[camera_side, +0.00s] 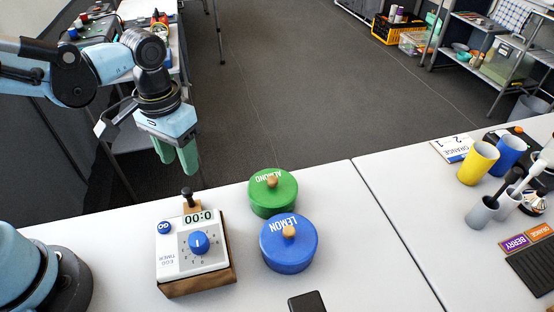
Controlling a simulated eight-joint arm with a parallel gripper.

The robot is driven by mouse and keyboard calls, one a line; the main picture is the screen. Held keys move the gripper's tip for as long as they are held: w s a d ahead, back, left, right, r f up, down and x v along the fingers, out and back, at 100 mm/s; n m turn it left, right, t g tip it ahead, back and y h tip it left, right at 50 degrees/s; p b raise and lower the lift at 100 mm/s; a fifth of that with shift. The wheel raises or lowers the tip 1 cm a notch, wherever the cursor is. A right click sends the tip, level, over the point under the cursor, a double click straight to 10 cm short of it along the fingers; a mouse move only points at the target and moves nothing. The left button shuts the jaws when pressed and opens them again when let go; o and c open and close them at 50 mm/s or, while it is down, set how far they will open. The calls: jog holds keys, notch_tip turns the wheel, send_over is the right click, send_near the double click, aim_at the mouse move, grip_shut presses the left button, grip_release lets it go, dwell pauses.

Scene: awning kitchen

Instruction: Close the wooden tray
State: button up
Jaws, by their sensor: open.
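An egg timer (192,246) with a white face, a blue dial and a 0:00 display sits in a brown wooden housing (200,283) on the near table. A small wooden piece, which looks like the wooden tray (192,207), sticks out from its far side. A dark upright knob (187,194) stands on it. My gripper (177,160) points down with green fingers, above and behind the knob in the picture. It is open, and I see nothing between the fingers. The gap to the knob is hard to judge. The rest of the tray is hidden by the timer.
A green ALMOND tin (273,197) and a blue LEMON tin (289,250) stand right of the timer. A black object (306,302) lies at the front edge of view. Yellow (477,164) and blue (510,152) cups stand farther right. The tabletop between is clear.

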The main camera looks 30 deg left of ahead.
jog(key=f, duration=0.5)
jog(key=shift+s+d+f, duration=0.1)
jog(key=shift+s+d, duration=0.1)
jog(key=shift+d, duration=0.1)
jog(key=s+d, duration=0.3)
jog(key=d, duration=0.1)
jog(key=shift+s, duration=0.4)
jog(key=shift+c, duration=1.2)
jog(key=shift+o, duration=1.2)
jog(key=w+a, duration=0.4)
jog(key=shift+w+a+r, duration=0.2)
jog(key=shift+a+r, duration=0.05)
notch_tip(320, 180, up, 12)
jog(key=shift+s+d+f+m, duration=0.1)
jog(key=shift+d+f+m, duration=0.4)
jog(key=shift+d, duration=3.2)
jog(key=shift+s+d+f+m, duration=0.15)
jog(key=shift+d+f+m, duration=0.4)
jog(key=shift+d, duration=3.2)
jog(key=shift+s+d+f+m, duration=0.1)
jog(key=shift+d+f+m, duration=0.4)
jog(key=shift+d, duration=3.2)
jog(key=shift+a+r, duration=0.1)
jog(key=shift+r, duration=0.1)
